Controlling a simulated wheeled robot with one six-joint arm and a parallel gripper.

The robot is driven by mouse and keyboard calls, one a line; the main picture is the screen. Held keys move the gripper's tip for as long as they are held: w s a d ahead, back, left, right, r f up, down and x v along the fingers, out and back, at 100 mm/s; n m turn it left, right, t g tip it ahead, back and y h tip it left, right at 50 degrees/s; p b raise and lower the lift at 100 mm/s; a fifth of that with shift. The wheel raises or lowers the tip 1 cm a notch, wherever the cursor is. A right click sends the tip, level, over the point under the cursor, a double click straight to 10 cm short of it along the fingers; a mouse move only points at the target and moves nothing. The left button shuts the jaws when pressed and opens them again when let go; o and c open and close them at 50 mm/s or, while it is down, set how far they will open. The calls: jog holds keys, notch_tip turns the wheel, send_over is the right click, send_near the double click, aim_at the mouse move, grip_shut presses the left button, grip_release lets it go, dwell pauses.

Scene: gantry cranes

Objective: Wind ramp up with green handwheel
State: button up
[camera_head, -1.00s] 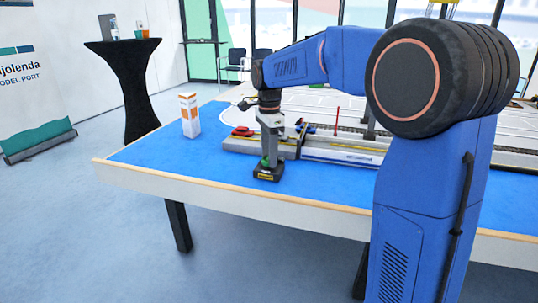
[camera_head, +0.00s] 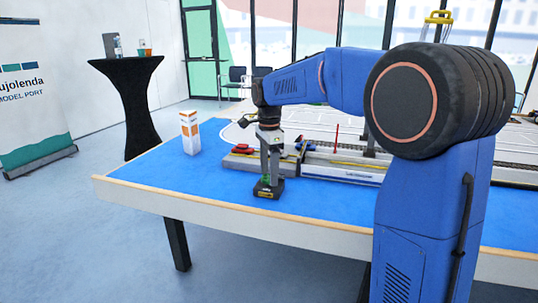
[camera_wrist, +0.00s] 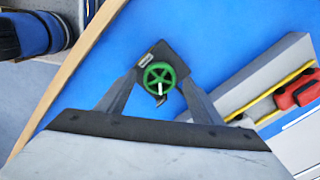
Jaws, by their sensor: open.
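The green handwheel (camera_wrist: 158,76) sits on top of a small dark block (camera_wrist: 147,58) on the blue table. In the wrist view my gripper (camera_wrist: 160,88) is open, with one finger on either side of the wheel. I cannot tell whether the fingers touch it. In the head view my gripper (camera_head: 269,172) points down over the dark block (camera_head: 268,189), and the wheel (camera_head: 265,179) is mostly hidden behind the fingers. The ramp cannot be made out clearly. A grey quay piece (camera_head: 240,164) with a red boat-like model (camera_head: 239,149) lies just behind the gripper.
A white and orange box (camera_head: 190,132) stands on the table left of my gripper. The table's wooden front edge (camera_head: 230,206) is close to the block. A long grey quay wall (camera_head: 343,172) runs to the right.

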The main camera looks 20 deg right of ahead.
notch_tip(320, 180, up, 17)
dwell(0.5)
dwell(1.0)
jog(key=s+d+f+n+t, duration=0.1)
jog(key=s+f+n, duration=0.4)
jog(key=s+f, duration=0.3)
jog(key=s+d+f+n+t, duration=0.2)
jog(key=s+f+n, duration=0.4)
jog(key=s, duration=0.9)
jog(key=s+d+f+n+t, duration=0.1)
jog(key=s+d+f+n, duration=0.1)
jog(key=s+f+n, duration=0.4)
jog(key=s+f, duration=0.4)
jog(key=s, duration=0.2)
jog(key=shift+s+d+f+t, duration=0.25)
jog(key=shift+t, duration=0.05)
